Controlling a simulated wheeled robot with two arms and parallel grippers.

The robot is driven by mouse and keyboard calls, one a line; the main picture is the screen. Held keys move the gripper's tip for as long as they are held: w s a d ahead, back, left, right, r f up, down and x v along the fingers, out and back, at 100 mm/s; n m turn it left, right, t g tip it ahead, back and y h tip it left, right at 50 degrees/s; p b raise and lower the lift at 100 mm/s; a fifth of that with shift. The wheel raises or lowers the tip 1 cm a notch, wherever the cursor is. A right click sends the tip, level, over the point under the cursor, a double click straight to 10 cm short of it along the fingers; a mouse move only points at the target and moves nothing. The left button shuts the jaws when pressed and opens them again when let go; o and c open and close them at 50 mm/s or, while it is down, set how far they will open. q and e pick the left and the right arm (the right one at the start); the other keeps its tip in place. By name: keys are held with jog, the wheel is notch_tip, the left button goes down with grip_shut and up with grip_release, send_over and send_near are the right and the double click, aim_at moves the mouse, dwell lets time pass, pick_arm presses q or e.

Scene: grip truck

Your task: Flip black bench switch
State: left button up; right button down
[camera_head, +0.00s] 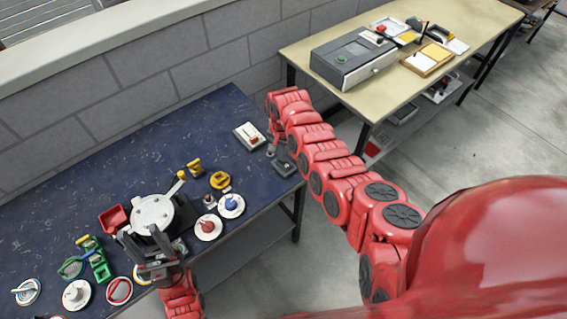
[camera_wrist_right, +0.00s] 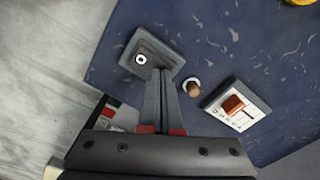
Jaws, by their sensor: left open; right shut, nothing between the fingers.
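The black bench switch (camera_wrist_right: 150,52) is a dark, flat, rectangular box with a small white-ringed round spot on top. It lies near the table's right end, and in the head view it shows as a dark box (camera_head: 286,168). My right gripper (camera_wrist_right: 164,72) is shut and empty. Its fingertips overlap the switch's lower edge in the wrist view; I cannot tell whether they touch it. My left gripper (camera_head: 142,238) is open at the front of the table, beside a round silver-topped device (camera_head: 152,213).
A white box with a red rocker (camera_wrist_right: 235,104) and a small brown knob (camera_wrist_right: 192,87) sit close to my right fingers. Several dials and coloured switches crowd the blue table's (camera_head: 90,180) front left. A beige table (camera_head: 300,52) with devices stands at the back right.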

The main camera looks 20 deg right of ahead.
jog(key=shift+f, duration=0.25)
jog(key=shift+r, duration=0.1)
jog(key=shift+r+p, duration=1.1)
jog(key=shift+r, duration=0.45)
jog(key=shift+r+p, duration=0.9)
jog(key=shift+r, duration=1.05)
jog(key=shift+f, duration=0.1)
